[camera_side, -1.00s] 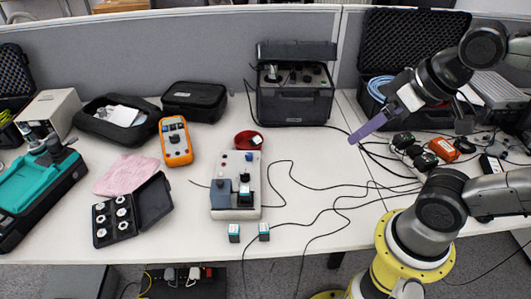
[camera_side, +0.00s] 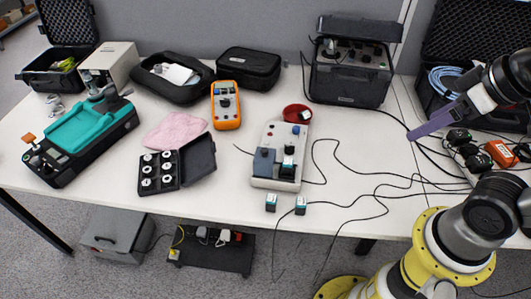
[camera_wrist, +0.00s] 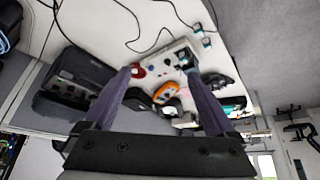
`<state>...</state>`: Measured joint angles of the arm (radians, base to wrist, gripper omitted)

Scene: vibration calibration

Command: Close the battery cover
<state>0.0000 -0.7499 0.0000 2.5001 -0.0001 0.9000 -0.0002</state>
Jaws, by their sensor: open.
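A light grey device (camera_side: 270,140) lies on the white table in the middle of the side view. A blue-grey flap (camera_side: 264,162), which looks like the battery cover, stands raised at its near left end. Beside it a dark cell with a teal band (camera_side: 288,164) sits in the device. Two similar small batteries, one on the left (camera_side: 271,202) and one on the right (camera_side: 300,204), stand in front. My gripper (camera_side: 410,137) is up to the right of the device, apart from it. In the wrist view my gripper (camera_wrist: 160,73) is open and empty, with the device (camera_wrist: 168,58) beyond its fingers.
A red bowl (camera_side: 297,113) is just behind the device. An orange multimeter (camera_side: 226,105) and an open black case of weights (camera_side: 158,172) are to its left. Black cables (camera_side: 350,183) cross the table to its right. A large black instrument (camera_side: 349,75) stands behind.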

